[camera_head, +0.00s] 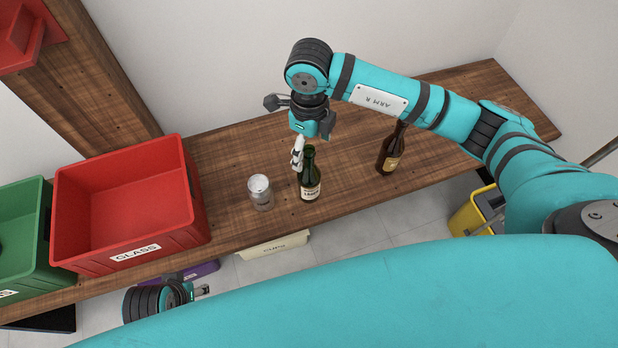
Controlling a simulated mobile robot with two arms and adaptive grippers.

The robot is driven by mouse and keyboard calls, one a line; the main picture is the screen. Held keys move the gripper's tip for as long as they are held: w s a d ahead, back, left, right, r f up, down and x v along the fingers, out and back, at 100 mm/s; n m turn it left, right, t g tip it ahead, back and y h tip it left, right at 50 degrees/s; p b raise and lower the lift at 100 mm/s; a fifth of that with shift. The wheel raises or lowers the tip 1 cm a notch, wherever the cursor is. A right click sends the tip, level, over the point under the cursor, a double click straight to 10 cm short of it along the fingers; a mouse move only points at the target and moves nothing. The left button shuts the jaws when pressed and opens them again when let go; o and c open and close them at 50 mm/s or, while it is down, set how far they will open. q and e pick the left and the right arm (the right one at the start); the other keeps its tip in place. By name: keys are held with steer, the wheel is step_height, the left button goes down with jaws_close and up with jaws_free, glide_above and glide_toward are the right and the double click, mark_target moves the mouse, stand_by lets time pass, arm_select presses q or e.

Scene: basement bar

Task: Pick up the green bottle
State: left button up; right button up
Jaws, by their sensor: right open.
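The green bottle (310,183) stands upright on the wooden bench, with a pale label on its lower part. My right gripper (298,155) reaches down from above, just behind and to the left of the bottle's neck. Its jaws are open, and a light grey finger shows close to the bottle. I cannot tell whether it touches the glass. My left gripper (201,290) shows only in part at the lower left, below the bench's front edge, far from the bottle. Its jaw state is unclear.
A silver can (260,192) stands just left of the green bottle, and a brown bottle (391,152) to its right. A red GLASS bin (130,246) and a green bin (22,250) fill the bench's left end. The bench (450,130) has free room at the right.

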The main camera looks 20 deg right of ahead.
mark_target(309, 165)
step_height(309, 165, down, 7)
steer(key=shift+f+b, duration=0.2)
steer(key=shift+b, duration=0.4)
arm_select(q)
steer(key=v, duration=0.4)
steer(key=shift+w+a+r, duration=0.1)
steer(key=shift+w+r, duration=0.05)
steer(key=shift+r, duration=0.35)
arm_select(e)
steer(key=shift+c, duration=0.3)
jaws_close()
